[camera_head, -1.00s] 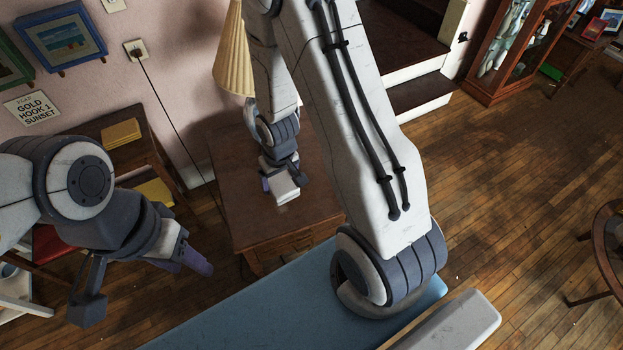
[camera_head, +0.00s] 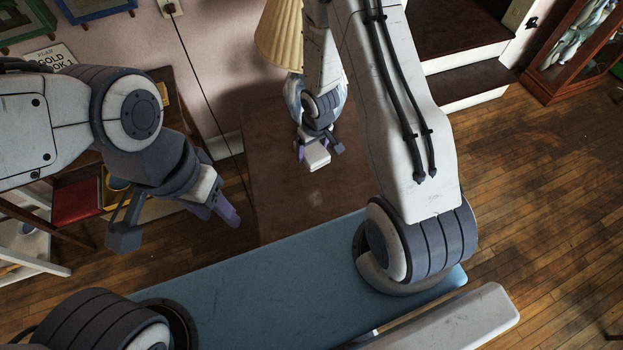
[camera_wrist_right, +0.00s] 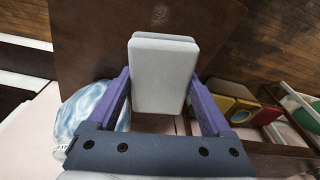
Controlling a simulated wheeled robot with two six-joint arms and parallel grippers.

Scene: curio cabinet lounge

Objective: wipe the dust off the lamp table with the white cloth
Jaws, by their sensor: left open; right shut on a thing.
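My right gripper (camera_head: 319,149) is shut on the white cloth (camera_head: 316,158), which looks like a thick folded pad. The cloth is over the table top; I cannot tell if it touches. In the right wrist view the cloth (camera_wrist_right: 163,75) sits between the purple fingers, with the table (camera_wrist_right: 90,40) behind it. My left gripper (camera_head: 176,224) is open and empty, left of the table.
A lamp with a pleated shade (camera_head: 279,38) and bluish glass base (camera_head: 294,95) stands at the table's back, close beside my right wrist. A shelf with a red item (camera_head: 77,200) is at left. Steps (camera_head: 468,78) and a glass cabinet (camera_head: 565,50) are behind right.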

